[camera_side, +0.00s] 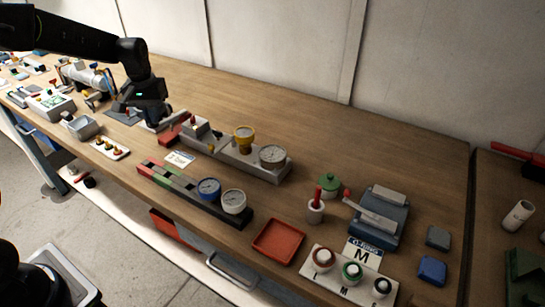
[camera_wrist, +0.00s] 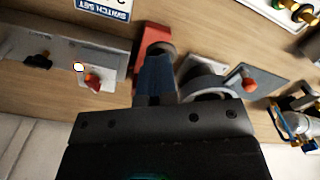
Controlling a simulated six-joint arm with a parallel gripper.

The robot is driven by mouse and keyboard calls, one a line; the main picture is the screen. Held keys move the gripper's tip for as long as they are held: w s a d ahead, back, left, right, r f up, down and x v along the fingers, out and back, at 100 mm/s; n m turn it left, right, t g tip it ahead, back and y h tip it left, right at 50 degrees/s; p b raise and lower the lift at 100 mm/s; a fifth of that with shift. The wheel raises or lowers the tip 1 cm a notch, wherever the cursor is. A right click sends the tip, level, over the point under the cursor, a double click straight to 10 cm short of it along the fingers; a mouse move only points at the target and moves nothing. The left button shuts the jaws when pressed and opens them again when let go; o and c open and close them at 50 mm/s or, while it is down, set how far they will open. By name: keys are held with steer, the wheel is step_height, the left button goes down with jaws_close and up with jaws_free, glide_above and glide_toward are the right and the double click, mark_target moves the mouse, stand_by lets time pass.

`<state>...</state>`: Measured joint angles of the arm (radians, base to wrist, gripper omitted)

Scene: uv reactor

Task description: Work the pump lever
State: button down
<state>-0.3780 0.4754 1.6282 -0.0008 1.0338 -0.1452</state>
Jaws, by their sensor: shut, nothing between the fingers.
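My gripper (camera_side: 155,121) is low over the left part of the bench in the side view. Its fingers (camera_wrist: 156,62) are shut and empty in the wrist view. A red block (camera_side: 169,138) lies just in front of the gripper; it also shows in the wrist view (camera_wrist: 151,35), with a dark round end beside the fingertips. A grey curved part (camera_wrist: 208,80) lies right of the fingers, partly hidden by my gripper. I cannot tell for certain which part is the pump lever, or whether the fingertips touch anything.
A grey rail (camera_side: 225,154) with a red-knobbed switch and gauges stands right of the gripper. A switch label card (camera_side: 180,159) lies in front. A dark rail with gauges (camera_side: 209,187) is nearer the front edge. The back of the bench is clear.

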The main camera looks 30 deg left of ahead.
steer(key=shift+s+r, duration=0.1)
steer(key=shift+r, duration=1.7)
steer(key=shift+f, duration=0.15)
steer(key=shift+f, duration=2.25)
steer(key=shift+r, duration=2.35)
